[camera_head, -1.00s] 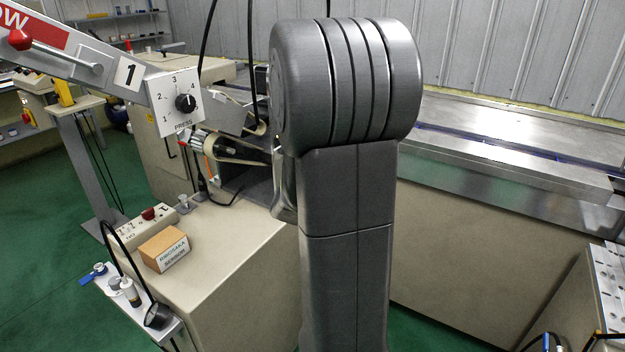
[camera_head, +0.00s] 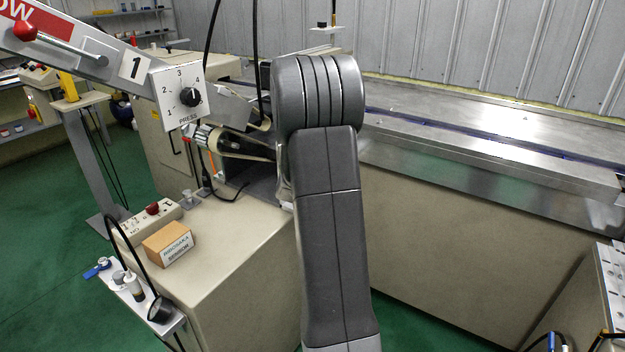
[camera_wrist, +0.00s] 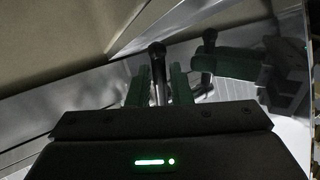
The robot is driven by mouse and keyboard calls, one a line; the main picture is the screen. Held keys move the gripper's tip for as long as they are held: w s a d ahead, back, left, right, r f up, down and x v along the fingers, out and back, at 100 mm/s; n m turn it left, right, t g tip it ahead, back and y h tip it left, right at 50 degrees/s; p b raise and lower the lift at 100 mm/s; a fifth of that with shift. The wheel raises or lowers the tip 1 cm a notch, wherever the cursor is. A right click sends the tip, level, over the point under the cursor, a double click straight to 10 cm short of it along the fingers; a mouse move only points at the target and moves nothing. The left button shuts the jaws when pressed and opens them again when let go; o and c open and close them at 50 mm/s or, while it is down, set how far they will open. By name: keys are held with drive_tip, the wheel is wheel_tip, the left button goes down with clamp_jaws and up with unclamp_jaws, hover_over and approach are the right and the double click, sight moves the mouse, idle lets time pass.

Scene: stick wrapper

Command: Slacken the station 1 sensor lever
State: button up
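A dark lever with a round black knob (camera_wrist: 157,50) stands between the two green fingers of my gripper (camera_wrist: 160,72) in the wrist view. One finger is on each side of its shaft, very close to it. Whether they press on it cannot be told. A second knob and green finger shape (camera_wrist: 225,60) to the right look like a reflection in shiny metal. In the head view my arm hides the gripper and the lever. The station 1 plate (camera_head: 135,66) and a PRESS dial (camera_head: 190,97) are on the angled beam at upper left.
A long metal conveyor bed (camera_head: 470,150) runs along the right, below a corrugated wall.

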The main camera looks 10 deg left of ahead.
drive_tip(key=shift+w+a+f, duration=0.15)
drive_tip(key=shift+w+f, duration=0.05)
drive_tip(key=shift+w, duration=0.25)
clamp_jaws()
drive_tip(key=shift+f+b, duration=0.1)
drive_tip(key=shift+b, duration=0.2)
